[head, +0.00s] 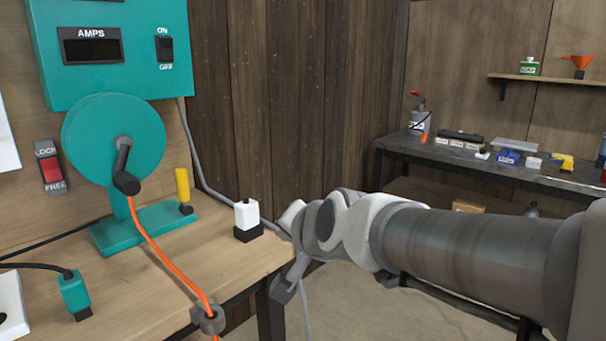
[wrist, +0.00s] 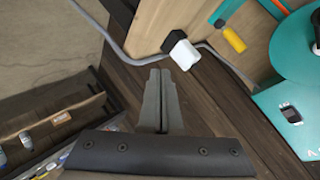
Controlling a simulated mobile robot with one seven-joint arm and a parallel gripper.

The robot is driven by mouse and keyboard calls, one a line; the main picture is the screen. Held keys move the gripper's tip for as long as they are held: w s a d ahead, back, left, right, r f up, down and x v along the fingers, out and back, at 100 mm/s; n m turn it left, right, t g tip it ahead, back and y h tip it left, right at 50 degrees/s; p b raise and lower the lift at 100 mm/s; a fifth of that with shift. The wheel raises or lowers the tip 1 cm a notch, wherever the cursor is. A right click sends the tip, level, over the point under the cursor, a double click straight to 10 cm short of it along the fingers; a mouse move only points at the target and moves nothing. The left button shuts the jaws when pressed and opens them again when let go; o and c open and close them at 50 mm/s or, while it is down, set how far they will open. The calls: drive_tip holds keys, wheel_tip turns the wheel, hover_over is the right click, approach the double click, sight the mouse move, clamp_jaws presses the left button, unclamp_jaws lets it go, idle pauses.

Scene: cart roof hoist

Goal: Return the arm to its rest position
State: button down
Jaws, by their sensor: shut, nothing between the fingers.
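My gripper shows in the wrist view (wrist: 160,75) with its two fingers together and nothing between them. In the head view my arm reaches in from the right, and its end is just off the right edge of the wooden bench (head: 150,268). The gripper's fingers are mostly hidden behind the arm links there. A white block with a black base (head: 246,218) stands on the bench corner, left of my arm's end. It also shows beyond the fingertips in the wrist view (wrist: 184,54), apart from them.
A teal winch drum (head: 95,135) with a crank and orange cable stands on the bench, a yellow-handled lever (head: 183,188) beside it. A teal AMPS box (head: 110,50) hangs above. A dark workbench (head: 455,150) with small items stands at the back right. Open floor lies between.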

drive_tip(key=s+d+f+n+g+h, duration=0.3)
drive_tip(key=s+d+f, duration=0.1)
drive_tip(key=s+d, duration=0.55)
drive_tip(key=s+d+f+n+g+h, duration=0.2)
drive_tip(key=s+d+f+n, duration=0.1)
drive_tip(key=s+d, duration=0.6)
wheel_tip(320, 180, up, 26)
drive_tip(key=a+p, duration=0.1)
drive_tip(key=p, duration=2.6)
drive_tip(key=shift+a+r, duration=0.2)
drive_tip(key=shift+a, duration=0.05)
drive_tip(key=shift+a+f, duration=0.1)
